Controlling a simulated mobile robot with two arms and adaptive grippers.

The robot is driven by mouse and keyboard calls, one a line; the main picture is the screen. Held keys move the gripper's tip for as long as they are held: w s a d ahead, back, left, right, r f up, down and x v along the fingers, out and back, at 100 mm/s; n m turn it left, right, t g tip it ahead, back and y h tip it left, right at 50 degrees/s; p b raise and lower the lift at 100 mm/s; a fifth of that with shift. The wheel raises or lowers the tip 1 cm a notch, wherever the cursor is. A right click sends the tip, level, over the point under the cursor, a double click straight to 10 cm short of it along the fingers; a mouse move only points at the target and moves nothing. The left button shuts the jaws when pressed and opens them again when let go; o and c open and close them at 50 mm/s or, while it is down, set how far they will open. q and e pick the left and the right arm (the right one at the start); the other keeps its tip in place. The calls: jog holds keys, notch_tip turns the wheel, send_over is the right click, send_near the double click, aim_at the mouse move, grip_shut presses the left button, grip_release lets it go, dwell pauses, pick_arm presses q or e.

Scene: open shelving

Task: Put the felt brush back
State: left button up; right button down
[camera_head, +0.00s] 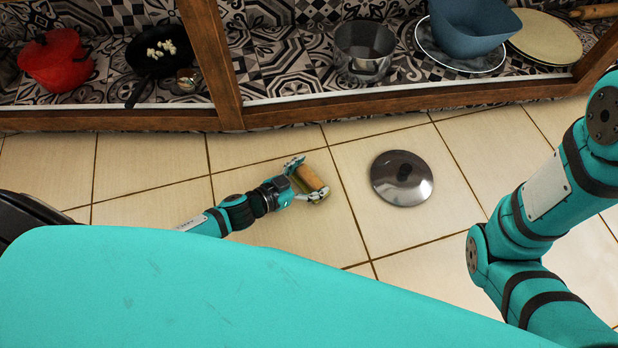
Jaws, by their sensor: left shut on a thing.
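My left gripper (293,183) reaches in from the left over the tiled floor, in front of the shelf. It is shut on the felt brush (310,179), a small block with a tan wooden top and a darker, greenish underside. The brush sits tilted between the fingers, and part of it is hidden by them. I cannot tell how high it is above the floor. My right arm shows at the right, but its gripper is out of view.
A pot lid (402,178) lies on the floor right of the brush. The shelf (400,97) holds a red pot (56,62), a black pan (158,52), a steel pot (363,48), a blue bowl (472,27) on a plate, and round boards (546,38). Wooden post (212,55) divides it.

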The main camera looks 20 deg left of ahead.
pick_arm(q)
jog(key=shift+r, duration=0.15)
jog(key=o, duration=0.9)
jog(key=shift+f, duration=0.2)
jog(key=shift+o, duration=0.2)
jog(key=shift+r, duration=0.25)
jog(key=p+v, duration=0.6)
jog(key=v, duration=0.4)
jog(key=shift+s+a+r, duration=0.15)
jog(key=shift+s+r, duration=0.05)
jog(key=shift+s, duration=0.05)
jog(key=shift+s+a+r+p, duration=0.1)
jog(key=shift+s+a+p, duration=0.3)
jog(key=shift+s+p, duration=0.1)
